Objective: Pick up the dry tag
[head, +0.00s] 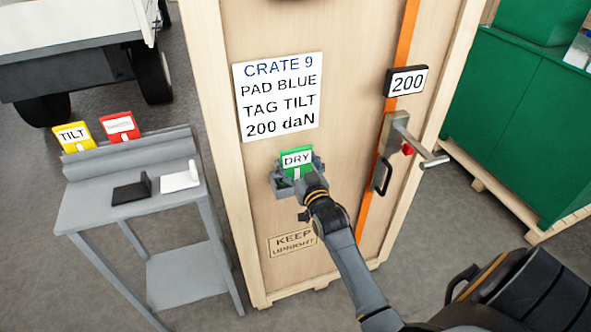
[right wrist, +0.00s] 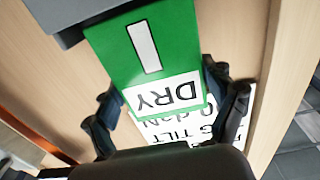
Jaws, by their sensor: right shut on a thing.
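The dry tag (head: 296,158) is a green card with a white label reading DRY, in front of the wooden crate face below the white sign. My right gripper (head: 300,181) is shut on it. In the right wrist view the dry tag (right wrist: 145,50) is between the two fingers of the gripper (right wrist: 165,110), its label upside down. Its far end meets a grey holder (right wrist: 62,18); I cannot tell whether it is still seated there. The grey holder (head: 281,190) also shows around the tag in the head view. My left gripper is not in view.
The crate (head: 350,100) bears a sign (head: 279,97), a 200 plate (head: 406,81) and a protruding handle (head: 425,154). A grey stand (head: 85,212) at left holds a yellow TILT tag (head: 73,136), a red tag (head: 120,127), and black (head: 131,192) and white (head: 180,179) pieces.

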